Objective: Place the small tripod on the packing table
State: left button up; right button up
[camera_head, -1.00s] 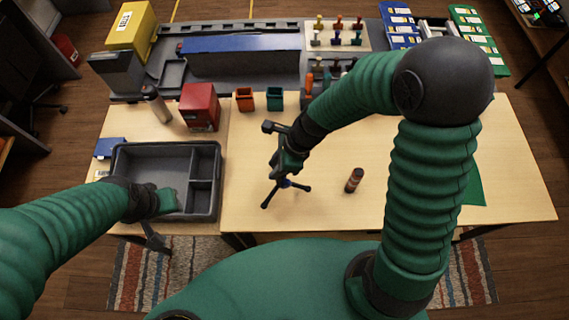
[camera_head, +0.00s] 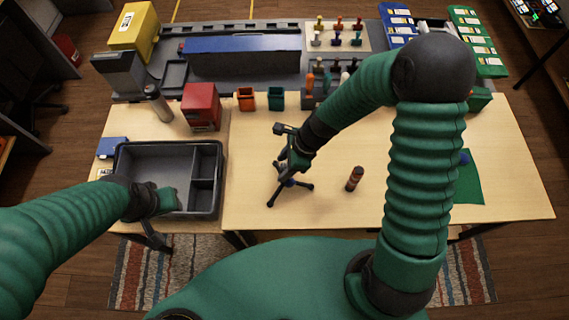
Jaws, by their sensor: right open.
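The small black tripod (camera_head: 287,184) stands on the light wooden packing table (camera_head: 330,210), left of the middle, with its legs spread. My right gripper (camera_head: 287,158) is at the top of the tripod, with its jaws open and partly overlapping the tripod's head. I cannot tell whether they touch. My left gripper (camera_head: 165,198) hangs over the front of the grey compartment tray; its jaws are too hidden to judge.
A brown bottle (camera_head: 354,178) stands just right of the tripod. The grey divided tray (camera_head: 218,180) is on the left, with a red box (camera_head: 201,106) behind it. Orange (camera_head: 245,99) and teal (camera_head: 275,98) bins stand at the back. A green mat (camera_head: 468,185) lies at right.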

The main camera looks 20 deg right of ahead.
jog(key=shift+a+r, duration=0.1)
jog(key=shift+a, duration=0.25)
notch_tip(320, 180, up, 4)
jog(key=shift+d+r, duration=0.1)
jog(key=shift+r, duration=0.15)
pick_arm(q)
jog(key=shift+a+r+p, duration=0.15)
jog(key=shift+a+p, duration=0.2)
jog(key=shift+a, duration=0.6)
pick_arm(e)
jog(key=s+d+r+n+t+h, duration=0.1)
jog(key=s+d+r+n+h, duration=0.3)
jog(key=n, duration=1.7)
jog(key=s+d+r, duration=0.2)
jog(key=s, duration=0.1)
jog(key=shift+s+d+r, duration=0.25)
jog(key=shift+s+d, duration=0.05)
jog(key=shift+d, duration=0.1)
pick_arm(q)
jog(key=shift+d+r, duration=0.1)
jog(key=shift+d, duration=0.25)
pick_arm(e)
jog(key=shift+d, duration=0.35)
